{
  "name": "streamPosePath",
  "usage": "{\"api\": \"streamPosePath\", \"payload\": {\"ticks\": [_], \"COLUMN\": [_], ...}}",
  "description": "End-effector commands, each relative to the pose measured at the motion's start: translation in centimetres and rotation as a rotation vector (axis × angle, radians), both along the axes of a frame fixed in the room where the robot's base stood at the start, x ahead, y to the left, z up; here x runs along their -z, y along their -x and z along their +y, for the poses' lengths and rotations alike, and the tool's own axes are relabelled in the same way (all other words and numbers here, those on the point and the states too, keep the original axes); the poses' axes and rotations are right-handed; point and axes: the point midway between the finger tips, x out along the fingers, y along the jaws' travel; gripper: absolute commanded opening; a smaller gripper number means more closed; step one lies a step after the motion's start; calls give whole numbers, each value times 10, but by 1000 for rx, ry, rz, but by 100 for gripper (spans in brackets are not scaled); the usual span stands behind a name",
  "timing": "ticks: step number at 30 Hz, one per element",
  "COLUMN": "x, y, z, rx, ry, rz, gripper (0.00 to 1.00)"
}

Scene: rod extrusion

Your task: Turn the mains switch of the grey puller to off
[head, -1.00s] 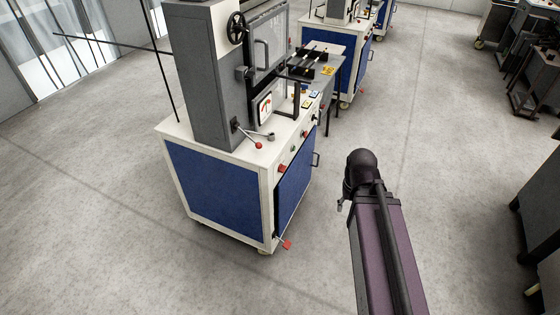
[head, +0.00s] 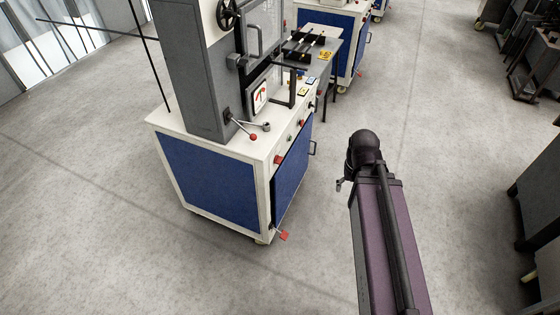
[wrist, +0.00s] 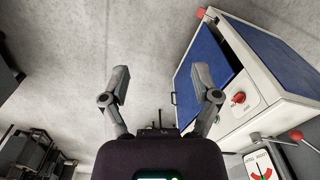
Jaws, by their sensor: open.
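The grey machine (head: 190,75), with a tall grey column on a white and blue cabinet (head: 205,175), stands left of my arm in the head view. A red knob (head: 278,160) sits on the cabinet's front edge strip. A red rotary knob on a pale plate also shows in the wrist view (wrist: 239,98), right of my gripper. I cannot read a label that marks either as the mains switch. My gripper (wrist: 161,74) is open and empty, with its fingers wide apart over bare floor. In the head view its fingers (head: 340,186) are small, apart from the cabinet to its right.
A red-ended lever (head: 253,137) and a dial (head: 260,96) are on the cabinet top. Another red-ended lever (head: 284,236) sticks out low at the cabinet corner. A grey bench (head: 322,62) stands behind. Dark furniture (head: 540,195) is at the right. Floor between is clear.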

Motion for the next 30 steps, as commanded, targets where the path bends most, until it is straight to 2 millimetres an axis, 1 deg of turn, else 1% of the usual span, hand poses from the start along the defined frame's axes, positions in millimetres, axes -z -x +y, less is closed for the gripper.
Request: {"api": "streamPosePath", "payload": {"ticks": [5,8,14,18,24,30], "x": [12,24,55,77,103,125], "y": [-5,-11,-29,-45,-67,-90], "z": [5,7,26,41,62,81], "rx": [36,86,228,353,534,710], "ry": [-34,-76,-209,-326,-497,-666], "rz": [-5,-9,-10,0,41,109], "gripper": [94,94,94,94,94,94]}}
